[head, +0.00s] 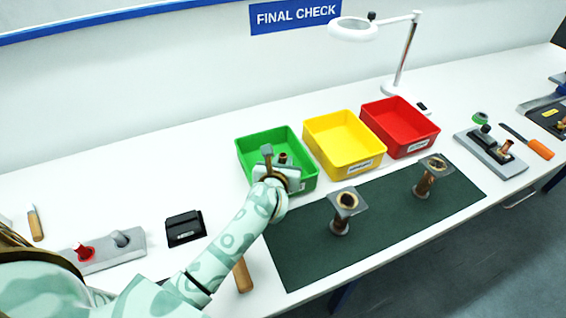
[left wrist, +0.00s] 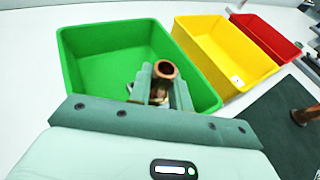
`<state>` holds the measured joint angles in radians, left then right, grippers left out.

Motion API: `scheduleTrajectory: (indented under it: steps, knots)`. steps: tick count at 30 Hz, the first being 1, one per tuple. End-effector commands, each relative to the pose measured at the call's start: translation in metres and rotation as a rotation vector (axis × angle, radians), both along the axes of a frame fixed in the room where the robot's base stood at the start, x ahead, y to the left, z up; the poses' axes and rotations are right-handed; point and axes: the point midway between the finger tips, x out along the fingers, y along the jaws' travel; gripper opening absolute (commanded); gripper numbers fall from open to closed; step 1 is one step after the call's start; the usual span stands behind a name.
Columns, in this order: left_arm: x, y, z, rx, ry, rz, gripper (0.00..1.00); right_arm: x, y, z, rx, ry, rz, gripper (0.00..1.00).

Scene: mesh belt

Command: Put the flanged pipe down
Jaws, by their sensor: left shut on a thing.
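My left gripper (head: 279,163) is over the green bin (head: 252,151), shut on a copper flanged pipe (head: 283,158). In the left wrist view the pipe's open round end (left wrist: 165,70) shows between the two fingers (left wrist: 160,88), with the green bin (left wrist: 84,68) around and behind it. The pipe's lower part is hidden, so I cannot tell whether it touches the bin floor. Two other flanged pipes, one nearer (head: 341,227) and one farther right (head: 423,187), stand upright on the dark green mat (head: 300,255). My right gripper is not in view.
A yellow bin (head: 345,150) and a red bin (head: 398,125) stand to the right of the green one and look empty. A white lamp (head: 398,80) stands behind. A black box (head: 184,228) lies left of my arm. A grey fixture (head: 490,152) and an orange-handled tool (head: 540,149) lie far right.

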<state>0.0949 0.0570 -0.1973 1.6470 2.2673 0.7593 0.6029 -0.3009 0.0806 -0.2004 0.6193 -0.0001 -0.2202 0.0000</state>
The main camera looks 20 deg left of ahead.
Motion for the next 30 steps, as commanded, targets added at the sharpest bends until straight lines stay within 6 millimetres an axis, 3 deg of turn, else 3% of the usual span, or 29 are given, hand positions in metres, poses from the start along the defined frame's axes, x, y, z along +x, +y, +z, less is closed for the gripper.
scheduleTrajectory:
  steps: [21,22,24,30]
  knots:
    - [0.0,0.0,-0.01,0.001,-0.002,-0.001,0.0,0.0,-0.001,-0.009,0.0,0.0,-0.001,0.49]
    - [-0.001,0.0,-0.012,0.0,0.002,0.0,0.28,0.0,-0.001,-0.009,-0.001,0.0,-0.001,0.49]
    - [-0.001,0.0,-0.012,0.0,0.002,0.0,0.41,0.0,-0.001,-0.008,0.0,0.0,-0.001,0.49]
    - [0.0,0.0,-0.011,0.0,0.0,0.0,0.41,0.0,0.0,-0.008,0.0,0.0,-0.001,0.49]
